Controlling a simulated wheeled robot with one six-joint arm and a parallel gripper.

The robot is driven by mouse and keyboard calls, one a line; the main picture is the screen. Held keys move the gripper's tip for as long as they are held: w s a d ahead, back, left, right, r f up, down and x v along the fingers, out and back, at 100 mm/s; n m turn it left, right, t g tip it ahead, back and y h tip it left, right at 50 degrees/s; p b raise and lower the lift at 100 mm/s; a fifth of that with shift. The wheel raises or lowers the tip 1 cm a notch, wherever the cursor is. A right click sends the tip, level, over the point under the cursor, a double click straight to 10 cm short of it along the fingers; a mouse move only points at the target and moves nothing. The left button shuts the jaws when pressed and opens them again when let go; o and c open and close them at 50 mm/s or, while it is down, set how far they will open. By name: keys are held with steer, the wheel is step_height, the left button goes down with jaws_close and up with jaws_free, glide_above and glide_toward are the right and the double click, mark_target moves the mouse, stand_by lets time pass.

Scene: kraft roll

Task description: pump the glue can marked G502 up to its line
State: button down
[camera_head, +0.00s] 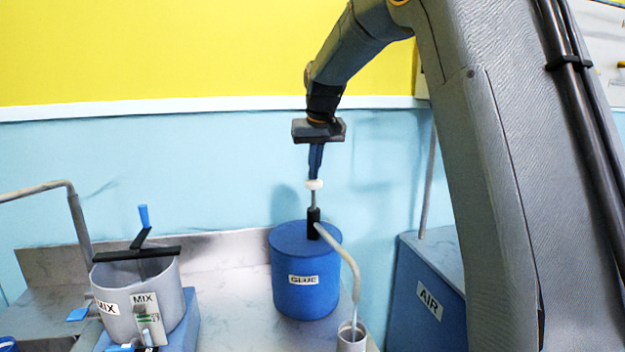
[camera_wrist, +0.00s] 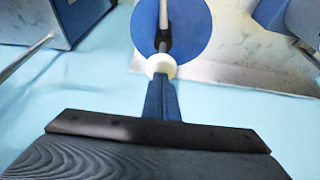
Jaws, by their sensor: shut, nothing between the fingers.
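A blue can labelled GLUE (camera_head: 304,279) stands on the counter in the head view. A black pump neck (camera_head: 313,222) rises from its lid, with a thin rod and a white knob (camera_head: 314,184) on top. A grey spout curves from the neck down to a small grey cup (camera_head: 352,337). My gripper (camera_head: 315,172) points down, shut, with its fingertips at the top of the white knob. In the wrist view the closed fingers (camera_wrist: 162,98) meet the white knob (camera_wrist: 161,66) above the blue lid (camera_wrist: 172,22). No G502 mark or fill line is readable.
A grey pot labelled MIX (camera_head: 178,290) with a black bar and blue handle stands at left. A blue box labelled AIR (camera_head: 428,297) is at right, near my arm. Counter between pot and can is clear. A wall stands behind.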

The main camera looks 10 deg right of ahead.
mark_target(314, 182)
steer(key=shift+s+f+b, duration=0.1)
steer(key=shift+f+b, duration=1.05)
steer(key=shift+f, duration=1.45)
steer(key=shift+r, duration=0.2)
steer(key=shift+r+p, duration=2.65)
steer(key=shift+r, duration=0.75)
steer(key=shift+f, duration=0.1)
steer(key=shift+f+b, duration=1.75)
steer(key=shift+f, duration=1.65)
steer(key=shift+r, duration=0.1)
